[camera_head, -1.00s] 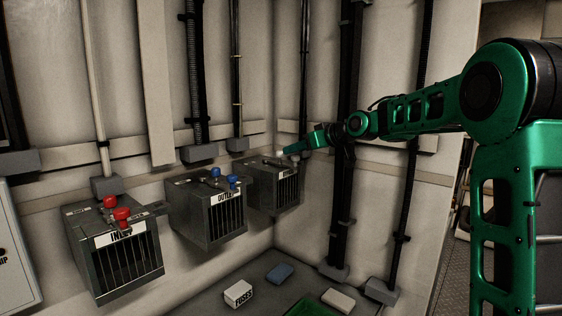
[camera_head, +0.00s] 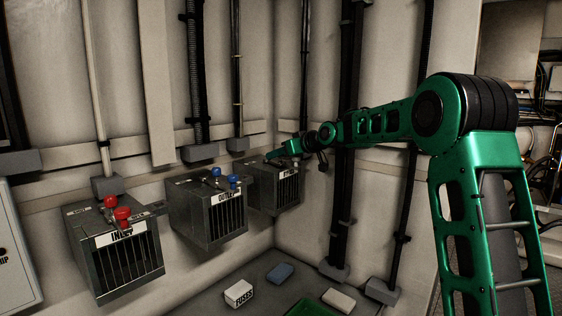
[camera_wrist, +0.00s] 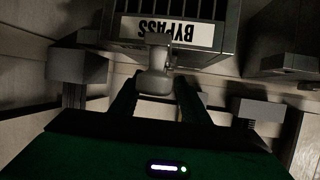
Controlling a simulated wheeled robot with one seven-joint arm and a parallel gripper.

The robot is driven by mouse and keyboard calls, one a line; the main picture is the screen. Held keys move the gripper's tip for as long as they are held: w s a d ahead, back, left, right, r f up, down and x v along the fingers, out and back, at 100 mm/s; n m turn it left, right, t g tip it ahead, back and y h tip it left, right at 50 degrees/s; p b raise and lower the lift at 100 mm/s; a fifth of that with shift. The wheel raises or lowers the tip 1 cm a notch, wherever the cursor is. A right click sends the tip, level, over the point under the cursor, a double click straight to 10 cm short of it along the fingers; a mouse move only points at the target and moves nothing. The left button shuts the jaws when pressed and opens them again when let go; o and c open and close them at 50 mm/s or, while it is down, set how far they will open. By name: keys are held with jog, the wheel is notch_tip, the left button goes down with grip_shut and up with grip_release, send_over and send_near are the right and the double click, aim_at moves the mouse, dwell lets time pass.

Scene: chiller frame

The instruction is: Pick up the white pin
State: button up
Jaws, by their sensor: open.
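The white pin (camera_wrist: 154,82), pale grey in this light, stands in front of the upside-down BYPASS label in the wrist view. My gripper (camera_head: 275,156) is over the top of the rightmost box, the bypass box (camera_head: 284,192), in the head view. In the wrist view its two dark fingers lie open, one on each side of the pin, and a small gap seems to show beside it. I cannot tell whether either finger touches the pin. In the head view the pin is hidden by the gripper or too small to make out.
The outlet box (camera_head: 222,222) with blue knobs (camera_head: 233,181) is just left of the bypass box. The inlet box (camera_head: 122,266) with red knobs (camera_head: 122,214) is further left. Dark vertical pipes (camera_head: 350,120) run on the wall to the right. Small blocks lie on the surface below.

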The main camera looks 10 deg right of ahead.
grip_shut()
jog(key=shift+r, duration=0.15)
